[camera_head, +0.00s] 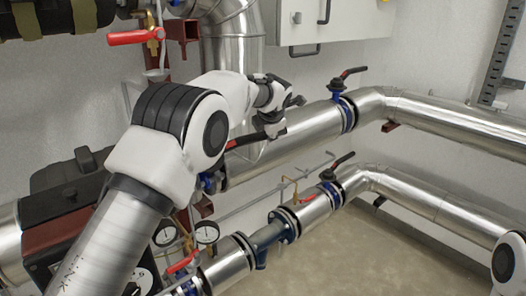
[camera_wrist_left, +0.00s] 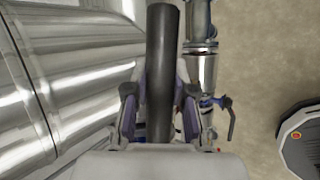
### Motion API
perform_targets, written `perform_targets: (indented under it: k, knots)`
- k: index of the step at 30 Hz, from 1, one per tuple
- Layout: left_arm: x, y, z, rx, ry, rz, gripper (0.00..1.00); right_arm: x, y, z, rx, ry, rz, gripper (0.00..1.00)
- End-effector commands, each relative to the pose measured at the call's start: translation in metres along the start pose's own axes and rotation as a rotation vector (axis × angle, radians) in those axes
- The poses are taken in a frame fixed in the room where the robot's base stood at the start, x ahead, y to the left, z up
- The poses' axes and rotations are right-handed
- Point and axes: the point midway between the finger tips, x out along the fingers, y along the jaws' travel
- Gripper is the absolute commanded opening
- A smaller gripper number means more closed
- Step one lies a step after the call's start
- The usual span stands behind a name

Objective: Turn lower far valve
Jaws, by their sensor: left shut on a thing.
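My left gripper (camera_head: 272,124) is above the upper silver pipe (camera_head: 290,128). It is shut on the black end of a red-and-black lever (camera_head: 236,142) that rises from a blue valve (camera_head: 212,183) on that pipe, partly hidden by my arm. In the left wrist view the dark lever grip (camera_wrist_left: 162,70) lies between the two fingers (camera_wrist_left: 158,105). The lower far valve (camera_head: 331,186), blue with a red-and-black lever (camera_head: 343,160), stands apart from the gripper on the lower pipe. My right gripper is out of view.
Another blue valve (camera_head: 338,88) with a lever sits farther along the upper pipe. Pressure gauges (camera_head: 206,232) and a red lever (camera_head: 182,262) are near the lower pipe. A grey cabinet (camera_head: 350,22) hangs on the back wall.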

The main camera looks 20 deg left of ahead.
Motion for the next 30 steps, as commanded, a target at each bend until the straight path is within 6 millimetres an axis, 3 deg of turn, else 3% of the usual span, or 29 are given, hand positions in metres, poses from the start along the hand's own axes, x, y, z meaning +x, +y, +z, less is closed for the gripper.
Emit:
perform_targets:
  k: [9, 22, 23, 25, 30]
  knots:
    - [-0.004, 0.016, 0.005, -0.079, -0.028, 0.038, 0.0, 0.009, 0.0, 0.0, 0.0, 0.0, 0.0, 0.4]
    - [-0.006, 0.019, 0.005, -0.091, -0.032, 0.043, 0.0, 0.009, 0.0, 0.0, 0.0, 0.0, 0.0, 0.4]
    - [-0.006, 0.019, 0.005, -0.09, -0.032, 0.043, 0.28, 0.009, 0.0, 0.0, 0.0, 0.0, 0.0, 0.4]
    - [-0.006, 0.019, 0.005, -0.09, -0.032, 0.043, 0.51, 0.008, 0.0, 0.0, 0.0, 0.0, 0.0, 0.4]
    - [-0.005, 0.018, 0.005, -0.088, -0.028, 0.04, 0.51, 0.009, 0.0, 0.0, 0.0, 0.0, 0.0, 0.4]
